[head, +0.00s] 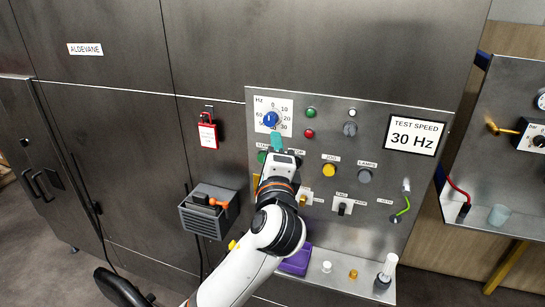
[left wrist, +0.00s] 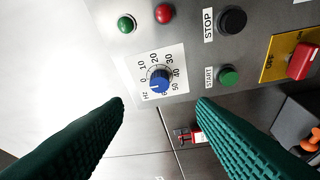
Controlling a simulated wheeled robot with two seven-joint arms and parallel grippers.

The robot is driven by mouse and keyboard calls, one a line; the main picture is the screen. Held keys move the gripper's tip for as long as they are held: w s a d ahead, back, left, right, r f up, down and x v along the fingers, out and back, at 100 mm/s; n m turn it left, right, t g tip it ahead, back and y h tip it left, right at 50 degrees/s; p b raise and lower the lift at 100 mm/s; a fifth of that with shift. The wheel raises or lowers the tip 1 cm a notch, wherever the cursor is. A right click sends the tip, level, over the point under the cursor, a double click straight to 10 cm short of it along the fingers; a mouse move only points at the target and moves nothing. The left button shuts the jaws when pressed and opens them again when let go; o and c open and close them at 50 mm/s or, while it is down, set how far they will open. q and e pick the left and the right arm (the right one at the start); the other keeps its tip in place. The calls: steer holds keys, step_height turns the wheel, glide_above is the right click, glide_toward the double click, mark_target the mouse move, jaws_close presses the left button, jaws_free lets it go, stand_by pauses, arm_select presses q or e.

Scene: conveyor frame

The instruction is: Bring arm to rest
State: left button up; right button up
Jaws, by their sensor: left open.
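My left arm reaches up from the bottom of the head view to the control panel (head: 340,250). My left gripper (head: 277,142) is at its end, with teal fingertips just below the blue Hz knob (head: 270,119). In the left wrist view, my left gripper (left wrist: 162,106) shows two green ribbed fingers spread wide with nothing between them. The blue knob (left wrist: 159,81) lies ahead, beyond the fingertips, on its white dial plate, and appears apart from them. I cannot surely read its setting. My right gripper is in neither view.
A sign reading 30 Hz (head: 413,135) is on the panel. A grey bin (head: 207,222) with an orange-handled item sticks out left of my arm. A purple object (head: 296,261) and a white cylinder (head: 386,270) stand on the lower ledge. A second panel (head: 480,207) stands at right.

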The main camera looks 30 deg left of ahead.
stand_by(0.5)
arm_select(q)
steer(key=s+d+f+n+g+h, duration=0.1)
steer(key=s+f+n+g+h, duration=0.15)
steer(key=f, duration=0.75)
steer(key=s+d+f+n+g+h, duration=0.2)
steer(key=s+f+g+h, duration=0.15)
steer(key=f, duration=0.65)
steer(key=s+d+f+n+g+h, duration=0.35)
steer(key=s+f, duration=0.35)
steer(key=s, duration=0.3)
steer(key=s+d+f+n+g+h, duration=0.2)
steer(key=s+d+f+n+g, duration=0.15)
steer(key=s+f, duration=0.5)
step_height(320, 180, down, 22)
steer(key=s, duration=0.1)
steer(key=s+a+f, duration=0.1)
steer(key=s+f, duration=0.8)
steer(key=f, duration=0.1)
steer(key=s+a+f+g+b, duration=0.1)
steer(key=s+a+f, duration=0.1)
steer(key=s+f, duration=0.6)
steer(key=shift+s+a+f+g+y, duration=0.3)
steer(key=shift+s+f+y, duration=0.1)
steer(key=shift+f, duration=0.5)
